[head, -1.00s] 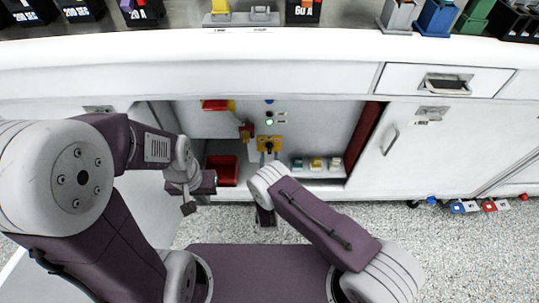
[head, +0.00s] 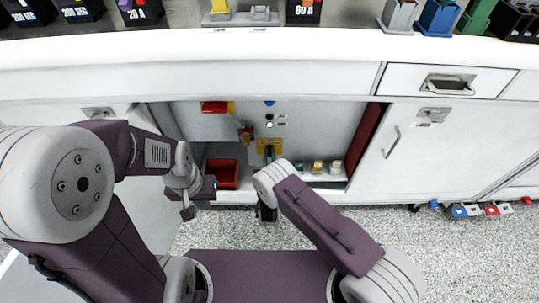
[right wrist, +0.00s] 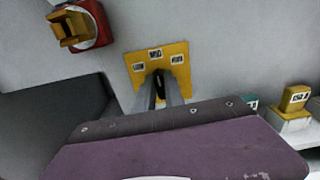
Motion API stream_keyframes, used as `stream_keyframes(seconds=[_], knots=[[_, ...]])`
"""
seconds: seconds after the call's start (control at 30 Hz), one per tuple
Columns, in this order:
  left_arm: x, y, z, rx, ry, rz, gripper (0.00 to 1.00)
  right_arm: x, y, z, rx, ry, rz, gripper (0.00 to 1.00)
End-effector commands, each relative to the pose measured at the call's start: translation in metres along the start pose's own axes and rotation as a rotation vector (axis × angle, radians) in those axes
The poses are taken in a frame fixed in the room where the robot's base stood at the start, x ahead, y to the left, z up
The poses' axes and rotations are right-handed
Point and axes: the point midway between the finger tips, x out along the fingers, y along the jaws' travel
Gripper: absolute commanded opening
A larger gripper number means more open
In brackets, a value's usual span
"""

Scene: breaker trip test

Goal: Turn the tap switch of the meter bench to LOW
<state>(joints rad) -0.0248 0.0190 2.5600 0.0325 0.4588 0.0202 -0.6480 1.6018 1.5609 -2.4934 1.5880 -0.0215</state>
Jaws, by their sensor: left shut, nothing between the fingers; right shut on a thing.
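The tap switch, a yellow plate (head: 262,143) with a dark knob, is on the back wall of the open bay under the bench. In the right wrist view the plate (right wrist: 177,56) shows three small labels, too small to read surely. My right gripper (right wrist: 161,88) is shut on the dark knob (right wrist: 160,81), its grey fingers on either side. The fingers mostly hide the knob, so I cannot tell its setting. My right gripper shows in the head view (head: 269,154) in front of the plate. My left gripper (head: 212,186) is shut and empty, left of the switch.
A red and yellow handle (right wrist: 82,25) is left of the switch. A red bin (head: 222,174) stands on the bay floor at left, near my left gripper. Small coloured blocks (head: 317,167) stand at right. A dark red panel (head: 366,140) bounds the bay.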

Motion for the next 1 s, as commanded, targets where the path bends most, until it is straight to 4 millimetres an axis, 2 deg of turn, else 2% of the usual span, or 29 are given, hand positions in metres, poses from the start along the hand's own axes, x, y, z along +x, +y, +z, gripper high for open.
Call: stream_keyframes(seconds=[0.27, 0.7, 1.0], knots=[[-0.0021, 0.0, -0.0002, 0.0, 0.0, 0.0, 0.0, -0.0003, 0.0011, -0.0001, -0.17, 0.0, 0.001, 0.0], [-0.0038, 0.0001, -0.0004, 0.0, 0.0, 0.0, 0.0, -0.0004, 0.0032, -0.0013, -0.56, 0.001, 0.001, 0.0], [-0.0038, 0.0001, -0.0004, 0.0, 0.0, 0.0, 0.0, -0.0006, 0.004, -0.0024, -0.75, 0.001, 0.001, 0.0]])
